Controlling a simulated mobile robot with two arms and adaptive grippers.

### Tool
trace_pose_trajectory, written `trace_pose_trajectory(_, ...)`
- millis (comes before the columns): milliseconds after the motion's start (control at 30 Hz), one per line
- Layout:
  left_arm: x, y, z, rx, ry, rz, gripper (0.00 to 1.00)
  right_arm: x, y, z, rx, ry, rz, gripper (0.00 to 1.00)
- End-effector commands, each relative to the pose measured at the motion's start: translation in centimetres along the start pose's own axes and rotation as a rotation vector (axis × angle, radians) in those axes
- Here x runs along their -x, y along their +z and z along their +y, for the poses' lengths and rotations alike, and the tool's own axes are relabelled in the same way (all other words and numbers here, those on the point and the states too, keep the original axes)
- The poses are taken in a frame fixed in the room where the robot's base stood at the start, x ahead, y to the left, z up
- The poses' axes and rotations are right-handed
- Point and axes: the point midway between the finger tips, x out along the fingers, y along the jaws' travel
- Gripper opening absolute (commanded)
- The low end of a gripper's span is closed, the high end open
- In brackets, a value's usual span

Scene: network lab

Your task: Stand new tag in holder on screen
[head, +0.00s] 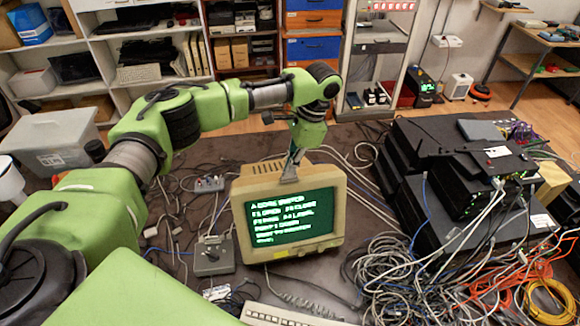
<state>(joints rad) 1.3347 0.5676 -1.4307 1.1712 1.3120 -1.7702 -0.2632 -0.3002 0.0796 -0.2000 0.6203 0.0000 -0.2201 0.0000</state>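My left arm reaches over from the left, and my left gripper (290,170) points down at the top edge of the monitor. Its fingers look close together, but they are too small to tell whether they hold something. I cannot make out a tag or a holder there; the gripper covers that spot. My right gripper is not in view.
Black network boxes (450,150) are stacked at the right, with tangled cables (400,275) in front. A keyboard (275,315) lies at the front edge. A grey box with a knob (213,256) and a power strip (208,184) sit left of the monitor.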

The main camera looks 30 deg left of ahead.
Motion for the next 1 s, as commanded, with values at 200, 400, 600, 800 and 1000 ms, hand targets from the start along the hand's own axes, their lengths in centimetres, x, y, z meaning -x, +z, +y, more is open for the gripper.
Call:
trace_pose_trajectory(200, 0.0, 0.1, 0.1, 0.0, 0.0, -0.001, 0.0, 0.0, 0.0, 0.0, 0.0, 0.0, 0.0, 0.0)
trace_pose_trajectory(400, 0.0, 0.1, 0.0, 0.0, -0.001, 0.0, 0.24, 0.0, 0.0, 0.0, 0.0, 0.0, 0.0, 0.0)
trace_pose_trajectory(600, 0.0, 0.1, 0.0, 0.0, 0.0, 0.0, 0.24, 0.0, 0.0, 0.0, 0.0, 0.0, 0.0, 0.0)
trace_pose_trajectory(800, 0.6, 0.0, 0.0, 0.0, -0.001, 0.001, 0.24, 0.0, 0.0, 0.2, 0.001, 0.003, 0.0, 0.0)
trace_pose_trajectory(1000, 3.9, -0.1, 0.0, 0.0, -0.002, 0.004, 0.24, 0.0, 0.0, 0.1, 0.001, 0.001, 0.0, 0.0)
